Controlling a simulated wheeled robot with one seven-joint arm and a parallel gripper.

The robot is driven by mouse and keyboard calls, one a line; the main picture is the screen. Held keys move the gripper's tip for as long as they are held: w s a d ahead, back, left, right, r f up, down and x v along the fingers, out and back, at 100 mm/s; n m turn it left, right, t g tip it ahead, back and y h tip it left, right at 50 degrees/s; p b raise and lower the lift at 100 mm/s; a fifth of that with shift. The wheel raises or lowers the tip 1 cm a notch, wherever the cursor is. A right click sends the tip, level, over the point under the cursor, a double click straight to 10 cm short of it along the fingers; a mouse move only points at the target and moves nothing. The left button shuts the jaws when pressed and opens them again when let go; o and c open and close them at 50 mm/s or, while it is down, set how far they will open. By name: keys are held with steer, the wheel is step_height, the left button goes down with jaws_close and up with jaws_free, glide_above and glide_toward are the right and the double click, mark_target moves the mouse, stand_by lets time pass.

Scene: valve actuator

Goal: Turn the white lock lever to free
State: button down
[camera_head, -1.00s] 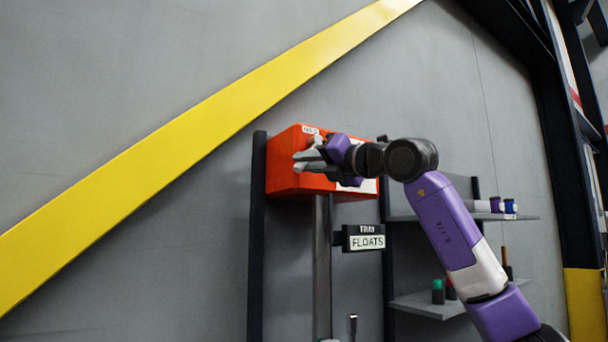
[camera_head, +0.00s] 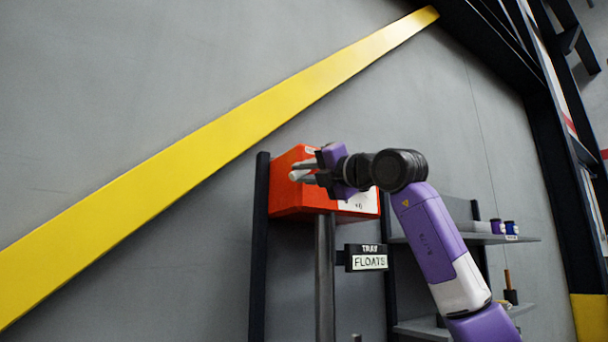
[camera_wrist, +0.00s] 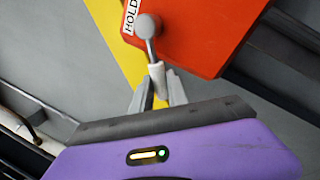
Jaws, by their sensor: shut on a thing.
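The orange-red actuator box (camera_head: 288,200) is mounted on the dark rack in the head view, and its face fills the top right of the wrist view (camera_wrist: 205,35). The lock lever has a grey round hub and rod (camera_wrist: 148,28) and a white grip (camera_wrist: 157,80). My gripper (camera_wrist: 158,92) is shut on the white grip, one finger on each side. In the head view my gripper (camera_head: 304,172) is at the box front, and the white lever end (camera_head: 297,175) shows by the fingertips. A label reading HOLD (camera_wrist: 130,16) sits beside the hub. No free mark is readable.
A grey post (camera_head: 325,280) stands below the box. A FLOATS tray sign (camera_head: 367,258) hangs to its right. Shelves (camera_head: 470,239) with small jars (camera_head: 504,227) are farther right. A yellow diagonal stripe (camera_head: 200,150) crosses the wall. The space left of the box is clear.

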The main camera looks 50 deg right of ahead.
steer(key=c, duration=1.3)
jaws_free()
steer(key=d+b+v, duration=0.1)
steer(key=b+v, duration=0.1)
steer(key=v, duration=0.5)
steer(key=shift+s+a+b, duration=0.3)
steer(key=shift+s+a, duration=0.1)
steer(key=shift+a, duration=0.15)
steer(key=shift+f, duration=0.1)
